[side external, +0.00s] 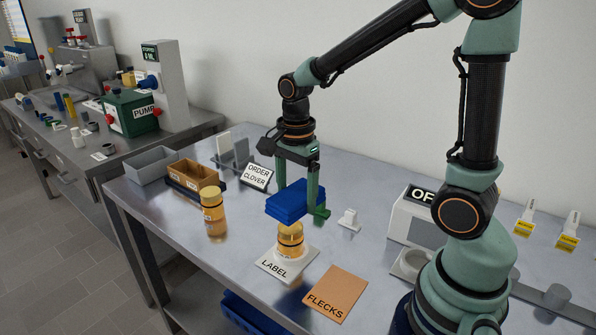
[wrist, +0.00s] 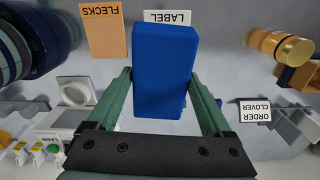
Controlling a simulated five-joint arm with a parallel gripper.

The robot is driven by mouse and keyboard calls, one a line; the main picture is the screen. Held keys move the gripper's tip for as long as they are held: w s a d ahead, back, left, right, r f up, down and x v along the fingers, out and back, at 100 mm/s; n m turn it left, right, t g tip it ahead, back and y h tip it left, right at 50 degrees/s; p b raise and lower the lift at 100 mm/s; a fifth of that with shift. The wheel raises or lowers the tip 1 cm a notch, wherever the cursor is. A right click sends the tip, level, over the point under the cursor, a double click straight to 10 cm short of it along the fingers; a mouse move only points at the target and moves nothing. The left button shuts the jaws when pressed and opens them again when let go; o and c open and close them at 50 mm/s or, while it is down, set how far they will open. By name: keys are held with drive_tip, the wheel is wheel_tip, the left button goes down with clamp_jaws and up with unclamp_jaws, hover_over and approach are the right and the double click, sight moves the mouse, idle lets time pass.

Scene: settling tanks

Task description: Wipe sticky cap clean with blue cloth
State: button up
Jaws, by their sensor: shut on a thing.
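My gripper (side external: 299,198) is shut on a folded blue cloth (side external: 291,202), one finger on each side. The cloth also fills the middle of the wrist view (wrist: 165,65). Directly below it in the side view, an amber jar (side external: 290,240) stands upright on a white card marked LABEL (side external: 268,267). The cloth hides this jar's top, so I cannot see its cap or tell whether the cloth touches it. A second amber jar (side external: 214,222) with a gold cap (side external: 211,196) stands upright to the left; its cap also shows in the wrist view (wrist: 294,49).
An orange FLECKS card (side external: 336,290) lies at the front. An ORDER CLOVER sign (side external: 257,176), a brown divided tray (side external: 193,180) and a grey bin (side external: 152,164) stand at the left. A white box (side external: 404,222) is near my base. Bare metal table lies between.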

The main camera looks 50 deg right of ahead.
sight(296, 229)
wheel_tip(296, 229, down, 6)
drive_tip(key=shift+s, duration=0.1)
drive_tip(key=shift+w, duration=0.35)
drive_tip(key=shift+c, duration=0.6)
drive_tip(key=shift+w+f, duration=0.2)
drive_tip(key=shift+w, duration=0.2)
drive_tip(key=shift+w+r, duration=0.1)
drive_tip(key=shift+w, duration=0.95)
drive_tip(key=s, duration=0.3)
drive_tip(key=shift+s, duration=0.2)
drive_tip(key=shift+w, duration=1.65)
drive_tip(key=s, duration=0.3)
drive_tip(key=shift+s, duration=0.15)
drive_tip(key=shift+w, duration=1.6)
drive_tip(key=shift+s, duration=1.6)
drive_tip(key=shift+r, duration=4.05)
